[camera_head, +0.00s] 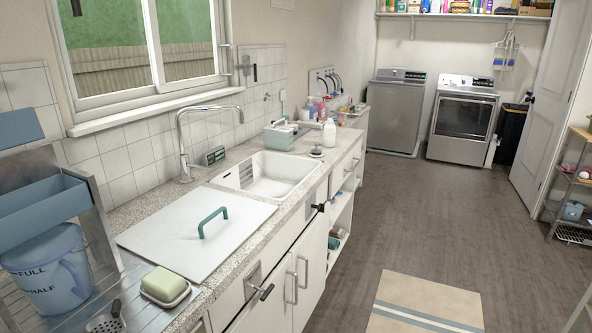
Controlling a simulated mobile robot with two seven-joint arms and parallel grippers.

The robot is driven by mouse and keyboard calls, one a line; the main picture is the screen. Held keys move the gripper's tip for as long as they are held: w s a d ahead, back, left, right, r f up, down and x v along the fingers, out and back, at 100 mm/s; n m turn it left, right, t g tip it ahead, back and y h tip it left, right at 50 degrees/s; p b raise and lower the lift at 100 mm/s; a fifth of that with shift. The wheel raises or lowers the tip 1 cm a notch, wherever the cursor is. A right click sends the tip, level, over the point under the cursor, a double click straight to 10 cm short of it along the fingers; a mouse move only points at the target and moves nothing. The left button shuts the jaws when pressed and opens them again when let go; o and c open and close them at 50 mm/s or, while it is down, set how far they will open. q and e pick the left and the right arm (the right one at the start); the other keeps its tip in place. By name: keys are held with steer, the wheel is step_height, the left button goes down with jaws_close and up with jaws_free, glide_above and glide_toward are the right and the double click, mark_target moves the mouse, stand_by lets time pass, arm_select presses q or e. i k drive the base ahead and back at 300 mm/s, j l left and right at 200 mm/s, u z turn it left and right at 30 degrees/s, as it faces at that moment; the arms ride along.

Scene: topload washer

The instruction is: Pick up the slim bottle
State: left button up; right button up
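Several bottles stand on the counter beyond the sink. A white bottle (329,132) stands upright near the sink's far edge. Behind it are a small pale blue bottle (310,109) and a pink-red bottle (322,109), close together near the wall. They are small in the picture, and I cannot tell which one is the slim bottle. More bottles stand on the high shelf (465,15) at the back. Neither of my grippers is in view.
The counter (245,235) runs along the left wall with a sink (268,174), a faucet (183,150) and a white board with a green handle (195,235). A bucket (50,275) stands at left. A washer (396,110) and dryer (463,115) stand behind.

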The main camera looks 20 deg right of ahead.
mark_target(329, 131)
steer(key=i+l+z, duration=1.15)
steer(key=i+z, duration=0.4)
steer(key=i+l+u, duration=0.15)
steer(key=i, duration=0.4)
steer(key=i+u, duration=0.1)
steer(key=i, duration=0.4)
steer(key=i+l+u, duration=0.15)
steer(key=i, duration=0.4)
steer(key=i+l+u, duration=0.15)
steer(key=i+u, duration=0.15)
steer(key=u, duration=0.15)
steer(key=i+l+u, duration=0.25)
steer(key=u, duration=0.15)
steer(key=i+l+u, duration=0.2)
steer(key=l+u, duration=0.25)
steer(key=i+l+u, duration=0.15)
steer(key=u, duration=0.3)
steer(key=l+u, duration=0.4)
steer(key=l, duration=0.15)
